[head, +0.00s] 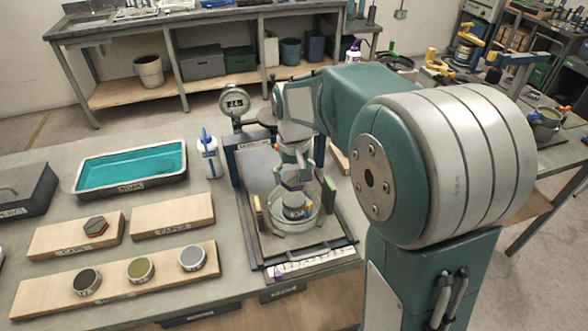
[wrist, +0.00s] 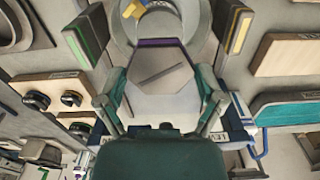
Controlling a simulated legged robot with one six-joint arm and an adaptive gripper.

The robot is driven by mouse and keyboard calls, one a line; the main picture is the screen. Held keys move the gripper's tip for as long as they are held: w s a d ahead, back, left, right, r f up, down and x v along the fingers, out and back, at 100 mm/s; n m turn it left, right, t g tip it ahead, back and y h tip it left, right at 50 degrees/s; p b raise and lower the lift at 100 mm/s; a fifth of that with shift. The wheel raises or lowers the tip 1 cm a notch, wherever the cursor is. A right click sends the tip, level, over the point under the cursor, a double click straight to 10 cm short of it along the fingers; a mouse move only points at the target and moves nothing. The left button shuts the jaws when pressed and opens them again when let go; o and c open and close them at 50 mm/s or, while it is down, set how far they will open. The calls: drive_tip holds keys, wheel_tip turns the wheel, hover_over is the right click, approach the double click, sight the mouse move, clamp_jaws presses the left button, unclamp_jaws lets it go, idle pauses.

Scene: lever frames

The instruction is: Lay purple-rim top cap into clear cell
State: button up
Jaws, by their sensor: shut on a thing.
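In the wrist view, the top cap (wrist: 158,68) is a grey, angular plate with a purple edge and a diagonal line across it. My gripper (wrist: 160,88) is shut on it, one finger at each side. The clear cell (head: 310,216) is a round glass vessel on the framed plate in the head view, with a pale round piece and a yellow part inside. Its rim shows beyond the cap in the wrist view (wrist: 120,22). In the head view my gripper (head: 294,182) is over the cell; the cap's gap to the cell cannot be told.
Upright blocks with a yellow strip (wrist: 238,30) and a green strip (wrist: 86,36) flank the cell. A dial gauge (head: 234,103) and a squeeze bottle (head: 208,158) stand nearby. Left are a teal-filled tray (head: 90,187) and wooden boards (head: 172,215), one with a hexagonal piece (head: 96,227).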

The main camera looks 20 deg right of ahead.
sight(294, 198)
drive_tip(key=shift+a+f, duration=0.15)
drive_tip(key=shift+f, duration=2.35)
drive_tip(key=shift+s+f, duration=0.1)
drive_tip(key=o, duration=1)
drive_tip(key=shift+o, duration=0.2)
